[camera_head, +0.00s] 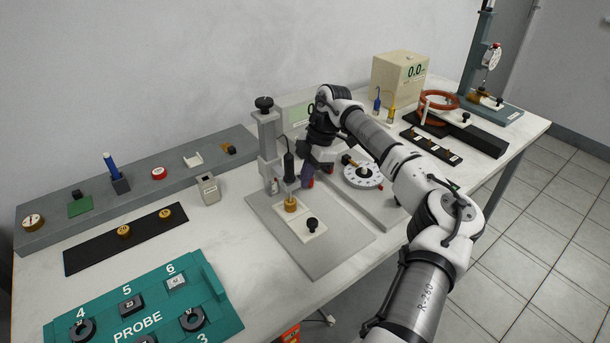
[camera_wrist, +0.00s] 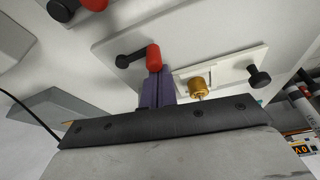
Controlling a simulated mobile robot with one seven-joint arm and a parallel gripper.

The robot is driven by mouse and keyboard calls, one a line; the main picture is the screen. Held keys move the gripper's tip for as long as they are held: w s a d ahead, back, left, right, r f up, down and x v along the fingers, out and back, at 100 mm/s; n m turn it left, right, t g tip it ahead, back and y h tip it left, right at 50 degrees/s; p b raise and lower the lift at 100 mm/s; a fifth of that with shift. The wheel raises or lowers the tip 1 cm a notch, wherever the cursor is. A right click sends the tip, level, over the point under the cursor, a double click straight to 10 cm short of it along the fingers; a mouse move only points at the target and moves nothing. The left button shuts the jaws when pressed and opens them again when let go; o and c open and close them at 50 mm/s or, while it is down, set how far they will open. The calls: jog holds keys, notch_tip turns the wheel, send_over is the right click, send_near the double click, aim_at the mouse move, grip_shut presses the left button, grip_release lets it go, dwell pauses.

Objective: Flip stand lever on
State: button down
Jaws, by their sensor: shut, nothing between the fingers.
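The stand (camera_head: 268,145) is a grey post on a light grey base plate (camera_head: 320,255), with a dark probe (camera_head: 289,165) hanging above a brass cylinder (camera_head: 290,204). In the wrist view, a black lever with a red handle (camera_wrist: 154,57) lies over the plate, beside the brass cylinder (camera_wrist: 197,88). My gripper (camera_wrist: 153,82) is shut and empty, its purple fingers right at the red handle; I cannot tell whether they touch. In the head view, my gripper (camera_head: 307,177) is low, just right of the post, and mostly hides the lever.
A white slide with a black knob (camera_head: 312,224) lies on the plate. A second red-handled lever (camera_wrist: 94,4) shows at the wrist view's top edge. A white dial (camera_head: 362,174) stands right of my gripper. The teal probe rack (camera_head: 215,318) is at front left.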

jog(key=shift+d, duration=0.1)
jog(key=shift+w+d+r+p, duration=0.15)
jog(key=shift+w+d+p, duration=0.5)
jog(key=shift+p, duration=0.45)
jog(key=shift+w+d+p, duration=0.4)
jog(key=shift+w+p, duration=0.05)
jog(key=shift+p, duration=0.35)
jog(key=shift+w+d, duration=0.25)
jog(key=shift+w, duration=0.1)
jog(key=shift+p, duration=0.3)
